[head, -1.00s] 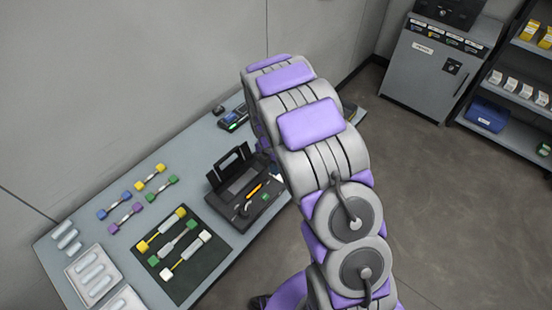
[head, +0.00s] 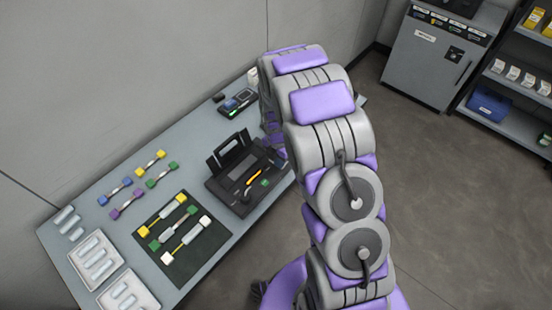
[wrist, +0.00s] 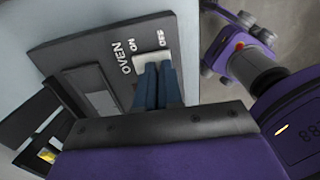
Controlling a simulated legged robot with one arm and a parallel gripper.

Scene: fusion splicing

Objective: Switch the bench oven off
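In the wrist view the bench oven shows as a dark panel (wrist: 100,45) lettered OVEN, with ON and a second, hard-to-read label beside a pale switch (wrist: 152,57). My gripper (wrist: 158,70) has its two dark blue fingers side by side, with nothing seen between them. The fingertips are at the lower edge of the switch and overlap it in the picture; I cannot tell whether they press it. The switch's tilt is unclear. In the head view my arm hides the gripper, and I cannot make out the oven there.
The bench (head: 95,215) stands against a grey wall. It carries an open black case (head: 240,180), a small device with a screen (head: 238,102), a dark mat (head: 210,255) with connectors, and trays (head: 95,260). A grey cabinet (head: 425,75) and shelves stand at the right.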

